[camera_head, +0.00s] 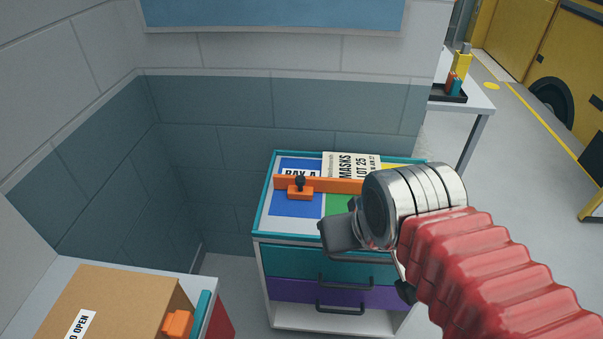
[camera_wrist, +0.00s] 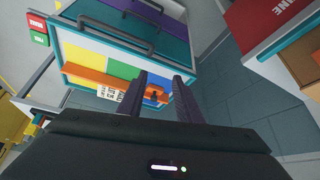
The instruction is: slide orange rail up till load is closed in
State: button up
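The orange rail (camera_head: 330,185) lies across the top tray of a cart (camera_head: 256,215), with an orange block and black knob (camera_head: 299,184) near its left end. The load, a pale packet marked MASKS LOT 25 (camera_head: 351,167), is just beyond the rail; its lower edge is partly hidden by it. My gripper (camera_head: 338,234) is in front of the rail, its fingertips unclear in the head view. In the wrist view my gripper (camera_wrist: 161,76) has its two dark fingers apart, with the rail (camera_wrist: 85,74) and knob (camera_wrist: 154,96) showing between and beyond them. I see no contact with the rail.
The tray has blue, green and yellow panels and a raised teal rim. Drawers with dark handles (camera_head: 340,309) are below. A cardboard box (camera_head: 115,305) stands at lower left. A wall is close behind the cart. A white table (camera_head: 470,105) with a dark tray is at right.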

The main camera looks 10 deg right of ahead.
jog(key=o, duration=0.3)
jog(key=shift+w+r, duration=0.2)
jog(key=w+r+n+g, duration=0.1)
jog(key=w+r, duration=0.2)
jog(key=w, duration=0.5)
jog(key=w+r+n+g, duration=0.1)
jog(key=w+r+g, duration=0.1)
jog(key=w, duration=0.6)
jog(key=n+g, duration=0.3)
send_over(300, 178)
notch_tip(300, 178, down, 8)
jog(key=f, duration=0.1)
jog(key=shift+r, duration=0.25)
jog(key=shift+f, duration=0.1)
notch_tip(300, 178, down, 14)
jog(key=shift+r, duration=0.2)
